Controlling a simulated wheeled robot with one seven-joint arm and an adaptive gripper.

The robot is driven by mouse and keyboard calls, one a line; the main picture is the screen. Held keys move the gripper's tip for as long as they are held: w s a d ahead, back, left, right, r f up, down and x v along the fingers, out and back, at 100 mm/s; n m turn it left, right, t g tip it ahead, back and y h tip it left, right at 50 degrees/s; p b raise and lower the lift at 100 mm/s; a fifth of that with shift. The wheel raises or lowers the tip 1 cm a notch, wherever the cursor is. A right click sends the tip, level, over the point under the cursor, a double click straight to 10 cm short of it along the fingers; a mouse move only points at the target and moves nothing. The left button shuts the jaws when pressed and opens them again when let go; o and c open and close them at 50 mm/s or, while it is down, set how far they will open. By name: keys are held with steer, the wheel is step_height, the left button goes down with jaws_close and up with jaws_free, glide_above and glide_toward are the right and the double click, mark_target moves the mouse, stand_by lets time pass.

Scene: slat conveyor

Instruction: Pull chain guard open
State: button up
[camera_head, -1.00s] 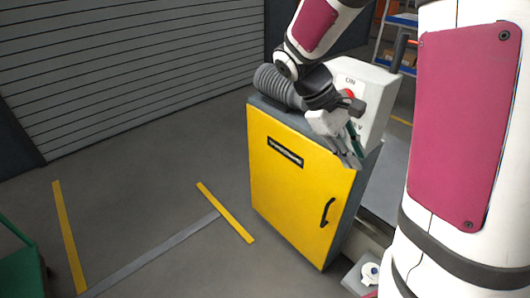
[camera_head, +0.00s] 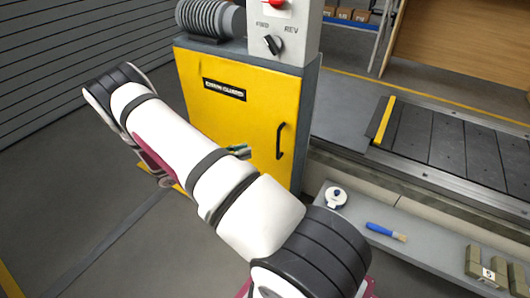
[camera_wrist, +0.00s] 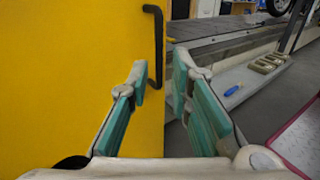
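The chain guard (camera_head: 225,110) is a yellow door on the front of a grey cabinet, with a black label near its top. It appears shut, flush with the cabinet. Its black bar handle (camera_head: 280,140) stands upright near the right edge; in the wrist view the handle (camera_wrist: 156,45) is at top centre, beyond my fingers. My gripper (camera_wrist: 158,85) is open and empty, its green-padded fingers apart before the door's right edge. In the head view only a fingertip (camera_head: 238,151) shows beyond my arm, left of the handle; the rest is hidden.
A control box (camera_head: 300,30) with a red button and black knob sits on the cabinet, beside a ribbed grey motor (camera_head: 208,18). The slat conveyor (camera_head: 450,145) lies right. A low shelf (camera_head: 350,222) holds a white tape roll (camera_head: 335,197), a blue brush (camera_head: 380,229) and several blocks.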

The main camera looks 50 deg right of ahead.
steer(key=b, duration=0.3)
glide_above(277, 156)
steer(key=shift+w+d+f, duration=0.1)
steer(key=shift+d+f, duration=0.25)
jaws_close()
